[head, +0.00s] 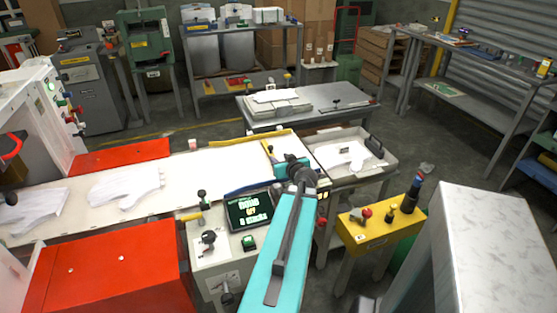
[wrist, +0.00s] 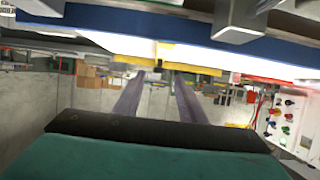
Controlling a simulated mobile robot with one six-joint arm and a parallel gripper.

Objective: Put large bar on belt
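The white belt (head: 75,198) runs across the left of the head view, with white gloves (head: 125,185) lying flat on it. A yellow bar (head: 238,141) lies along its far edge and a blue bar (head: 245,188) along its near edge. I cannot tell which thing is the large bar. My gripper (head: 291,168) is at the belt's right end, partly hidden by my arm. In the wrist view its two fingers (wrist: 159,72) stand apart with nothing seen held between them. A yellow piece (wrist: 190,68) and a wide blue beam (wrist: 120,30) show beyond the fingertips.
A control panel with a screen (head: 250,208) stands near the belt, left of my arm. A yellow button box (head: 372,222) stands to the right. A grey tray (head: 375,170) and a grey table (head: 315,117) stand behind. Red covers (head: 105,275) flank the belt. Open floor lies at the right.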

